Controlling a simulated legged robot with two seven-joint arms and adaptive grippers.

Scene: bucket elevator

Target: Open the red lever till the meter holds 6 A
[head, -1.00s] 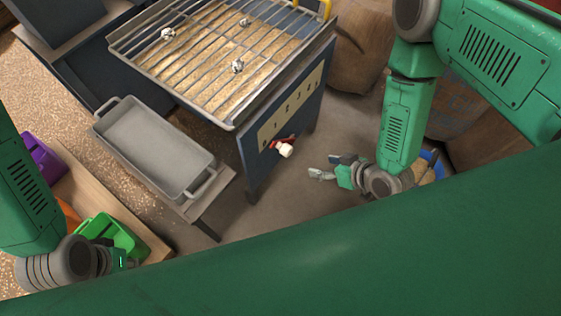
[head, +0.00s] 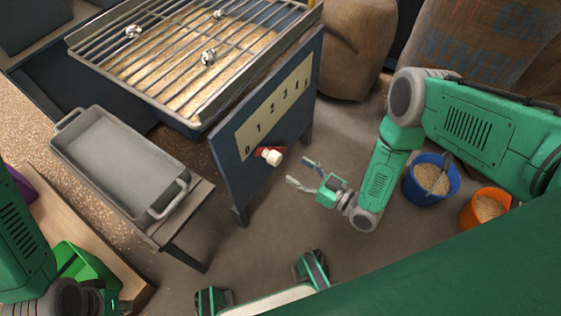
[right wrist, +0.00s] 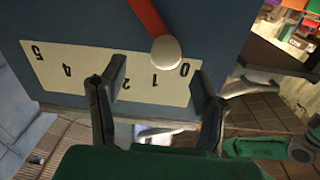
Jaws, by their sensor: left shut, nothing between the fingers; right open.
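The red lever (head: 262,152) with a white knob (head: 272,157) is on the side of the dark blue sifter box, at the low end of a pale number plate (head: 275,108). In the right wrist view the red lever (right wrist: 148,14) ends in its white knob (right wrist: 166,52) beside 0 and 1, and the plate (right wrist: 60,75) appears upside down. My right gripper (head: 303,172) is open and empty, right of the knob and apart from it. In its wrist view the fingers (right wrist: 158,100) stand either side below the knob. My left gripper (head: 112,299) is at the bottom left, its fingertips hidden.
A grey tray (head: 76,127) sits on a low stand left of the box. A slatted grate (head: 180,50) tops the box. A blue bucket (head: 422,195) and an orange bucket (head: 468,212) stand at right. A green bin (head: 90,262) is at lower left. Sacks (head: 350,50) stand behind.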

